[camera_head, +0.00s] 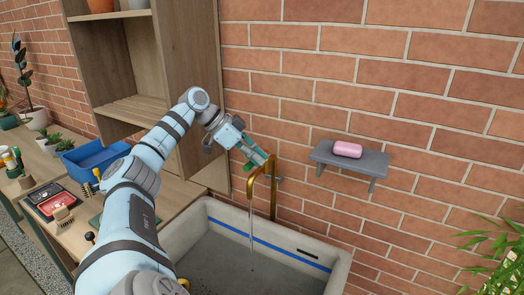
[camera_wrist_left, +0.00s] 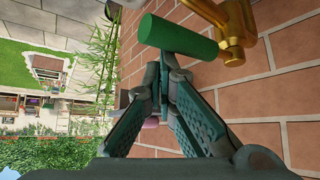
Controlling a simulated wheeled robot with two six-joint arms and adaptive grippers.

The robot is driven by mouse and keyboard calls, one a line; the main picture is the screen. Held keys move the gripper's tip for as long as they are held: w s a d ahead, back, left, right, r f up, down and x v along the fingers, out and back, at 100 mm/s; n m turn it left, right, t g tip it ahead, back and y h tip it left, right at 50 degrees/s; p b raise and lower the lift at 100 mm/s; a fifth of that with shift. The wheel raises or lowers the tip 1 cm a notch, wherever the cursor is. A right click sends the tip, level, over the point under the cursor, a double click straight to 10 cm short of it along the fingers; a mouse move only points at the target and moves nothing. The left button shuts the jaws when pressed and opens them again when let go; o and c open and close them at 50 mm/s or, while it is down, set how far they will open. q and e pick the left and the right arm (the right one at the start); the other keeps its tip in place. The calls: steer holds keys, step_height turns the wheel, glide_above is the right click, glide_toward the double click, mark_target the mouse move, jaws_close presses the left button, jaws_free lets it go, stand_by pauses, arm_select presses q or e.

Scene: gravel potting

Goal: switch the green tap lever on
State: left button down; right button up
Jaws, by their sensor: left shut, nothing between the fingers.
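The brass tap (camera_head: 273,188) stands at the back of the stone sink (camera_head: 338,270). A thin pale stream, like running water, falls from its spout. The green lever (camera_wrist_left: 178,37) shows in the left wrist view as a thick cylinder beside the brass tap body (camera_wrist_left: 232,22). My left gripper (camera_head: 258,156) is at the top of the tap, shut and empty. In the left wrist view its fingertips (camera_wrist_left: 166,62) meet right beside the lever; I cannot tell whether they touch it. In the head view the gripper largely hides the lever. My right gripper is out of view.
A grey wall shelf (camera_head: 372,161) with pink soap (camera_head: 347,149) is right of the tap. A wooden shelf unit (camera_head: 190,50) stands behind my left arm. A blue bin (camera_head: 93,157) and a red tray (camera_head: 50,199) are on the left bench. A plant (camera_head: 505,255) is at right.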

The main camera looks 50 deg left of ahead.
arm_select(q)
steer(key=shift+s+a+r, duration=0.2)
steer(key=shift+s+a, duration=0.1)
steer(key=shift+s, duration=0.15)
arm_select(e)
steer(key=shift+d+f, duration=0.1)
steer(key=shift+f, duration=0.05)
arm_select(q)
steer(key=shift+d, duration=0.1)
step_height(320, 180, up, 8)
steer(key=s+a+p, duration=0.1)
steer(key=a+p, duration=0.1)
steer(key=p, duration=0.4)
steer(key=shift+a, duration=0.4)
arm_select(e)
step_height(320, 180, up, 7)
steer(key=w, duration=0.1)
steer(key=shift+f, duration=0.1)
arm_select(q)
steer(key=shift+s, duration=0.1)
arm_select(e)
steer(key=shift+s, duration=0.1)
